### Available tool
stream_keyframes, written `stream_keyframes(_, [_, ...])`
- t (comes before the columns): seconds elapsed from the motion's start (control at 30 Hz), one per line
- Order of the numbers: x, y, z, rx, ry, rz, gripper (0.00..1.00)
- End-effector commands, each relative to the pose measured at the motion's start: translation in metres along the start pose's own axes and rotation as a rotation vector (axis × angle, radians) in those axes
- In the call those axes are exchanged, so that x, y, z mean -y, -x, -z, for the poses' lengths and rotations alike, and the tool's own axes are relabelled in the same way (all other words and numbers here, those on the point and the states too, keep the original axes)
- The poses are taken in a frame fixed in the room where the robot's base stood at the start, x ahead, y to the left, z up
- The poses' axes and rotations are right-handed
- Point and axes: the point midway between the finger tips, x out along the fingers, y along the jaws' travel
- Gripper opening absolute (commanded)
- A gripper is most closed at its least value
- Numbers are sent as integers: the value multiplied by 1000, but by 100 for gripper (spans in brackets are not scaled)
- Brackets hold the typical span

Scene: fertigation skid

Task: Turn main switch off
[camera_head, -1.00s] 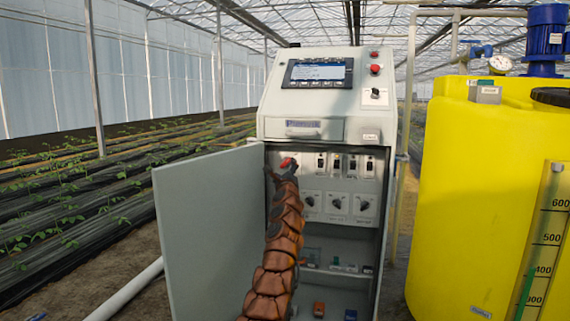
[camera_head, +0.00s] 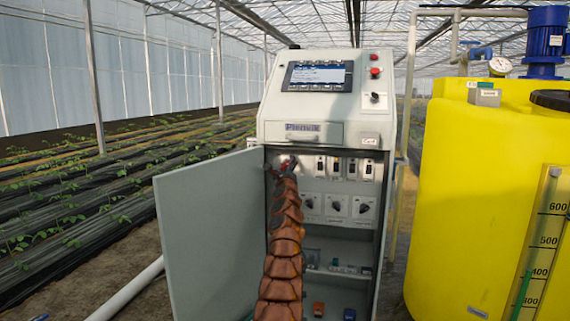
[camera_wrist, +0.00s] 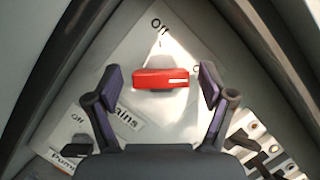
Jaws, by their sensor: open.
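The main switch has a red bar handle (camera_wrist: 160,78) on a pale plate (camera_wrist: 160,120). In the wrist view the handle lies across the picture, with an "Off" mark above it and a partly hidden mark to its right. A "Mains" label (camera_wrist: 122,118) shows at lower left. My gripper (camera_wrist: 160,86) is open, with one finger on each side of the handle and a small gap at each end. In the head view my gripper (camera_head: 283,166) is at the upper left of the open cabinet (camera_head: 340,142) and largely hides the switch.
The cabinet door (camera_head: 212,230) stands open to the left of my arm. Smaller switches (camera_head: 336,167) and rotary knobs (camera_head: 337,205) sit close to the right of my gripper. A yellow tank (camera_head: 470,190) stands to the right.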

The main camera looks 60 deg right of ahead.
Motion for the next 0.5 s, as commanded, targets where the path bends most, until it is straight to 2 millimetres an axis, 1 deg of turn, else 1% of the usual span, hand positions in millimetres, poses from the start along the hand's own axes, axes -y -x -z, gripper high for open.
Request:
stream_keyframes(0.03, [3, -2, 0, -2, 1, 1, 82])
stream_keyframes(0.5, [1, -10, 1, -1, -1, 0, 82])
